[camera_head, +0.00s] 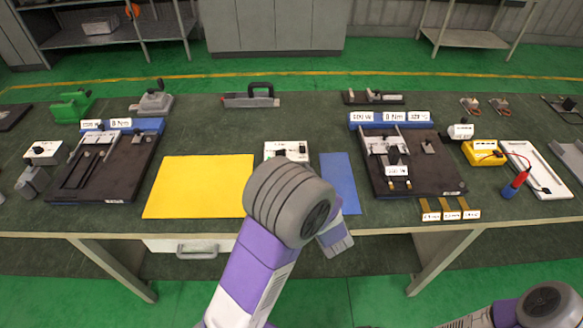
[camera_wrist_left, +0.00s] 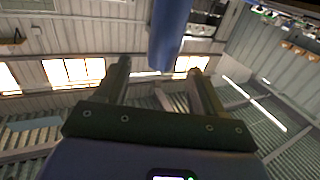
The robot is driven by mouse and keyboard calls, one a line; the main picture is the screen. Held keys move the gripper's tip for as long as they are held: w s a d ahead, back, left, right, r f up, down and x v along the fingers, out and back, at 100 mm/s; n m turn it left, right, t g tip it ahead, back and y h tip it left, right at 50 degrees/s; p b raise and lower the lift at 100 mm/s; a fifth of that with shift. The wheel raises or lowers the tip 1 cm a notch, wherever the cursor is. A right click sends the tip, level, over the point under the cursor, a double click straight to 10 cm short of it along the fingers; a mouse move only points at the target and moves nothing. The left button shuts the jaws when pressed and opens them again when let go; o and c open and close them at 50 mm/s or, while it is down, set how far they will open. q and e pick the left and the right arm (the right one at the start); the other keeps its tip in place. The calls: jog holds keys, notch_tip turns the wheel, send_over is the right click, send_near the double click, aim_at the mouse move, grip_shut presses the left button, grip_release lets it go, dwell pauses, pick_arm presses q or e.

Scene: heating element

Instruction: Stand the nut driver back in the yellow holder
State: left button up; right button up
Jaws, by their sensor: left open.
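A red-and-blue tool (camera_head: 514,186) stands tilted at the right of the bench, at the front edge of a white tray. I cannot tell surely whether it is the nut driver. My right gripper is out of view.
Two dark fixture boards (camera_head: 110,184) and (camera_head: 425,184) stand left and right on the bench. The white tray (camera_head: 550,180) and several small brown-and-white tabs (camera_head: 450,214) are near the right front edge.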

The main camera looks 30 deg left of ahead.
pick_arm(q)
jog(key=v, duration=0.4)
jog(key=shift+s+d, duration=0.1)
jog(key=shift+d, duration=0.1)
dwell(0.3)
